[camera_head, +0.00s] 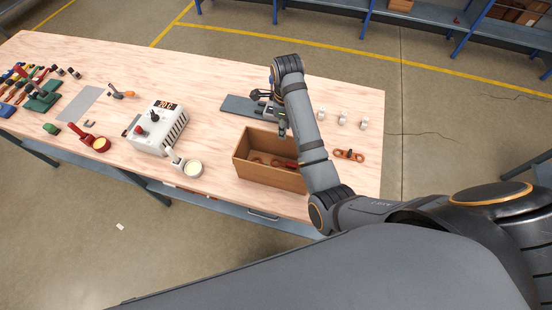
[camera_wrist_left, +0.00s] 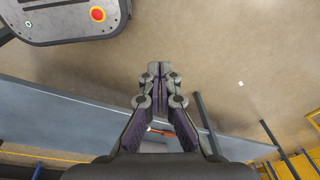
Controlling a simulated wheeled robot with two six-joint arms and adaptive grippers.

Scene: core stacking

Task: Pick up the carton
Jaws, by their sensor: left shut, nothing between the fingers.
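The carton (camera_head: 244,160) is an open brown box on the wooden table, near its front edge, with red items inside. My right gripper (camera_head: 268,105) is over the dark grey mat, just behind the carton and apart from it as far as I can see. Its fingers are small and partly hidden by my arm, so their opening is unclear. My right forearm hides the carton's right end. My left gripper shows only in the left wrist view (camera_wrist_left: 157,70), with its fingertips together and nothing between them, above the floor beside the table.
The wooden table (camera_head: 215,75) also holds a white control box (camera_head: 160,130), a white cup-like item (camera_head: 192,169), a dark grey mat (camera_head: 238,106) and an orange shackle (camera_head: 348,155). Several small white parts stand at the right. Tools crowd the far left.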

